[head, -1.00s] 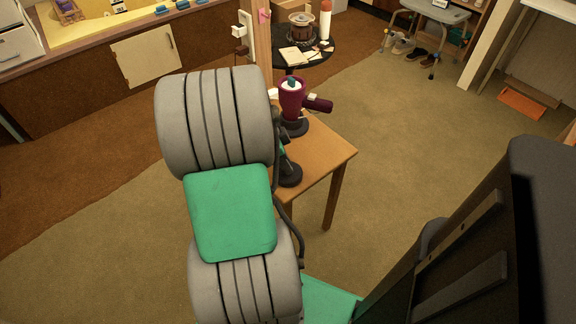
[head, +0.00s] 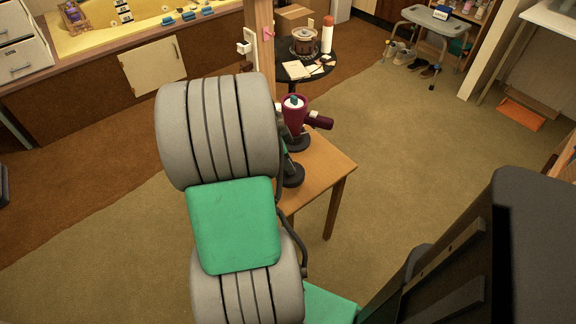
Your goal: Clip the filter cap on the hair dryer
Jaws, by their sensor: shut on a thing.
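The maroon hair dryer (head: 292,119) stands upright on a dark round base (head: 299,143) on the small wooden table, its handle (head: 320,122) pointing right. A pale ring with a teal piece (head: 293,101) shows at its top; I cannot tell whether this is the filter cap. A second dark round base (head: 292,176) stands nearer on the table, its upper part mostly hidden by my arm. My large grey and green arm covers the table's left side. My gripper is hidden behind it, so its hold and its contact with the dryer cannot be seen.
The wooden table (head: 322,166) has bare top to the right of the dryer. A round black side table (head: 300,75) with a pot, papers and a bottle stands behind, near a wooden post (head: 261,40). Open carpet (head: 420,150) lies to the right.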

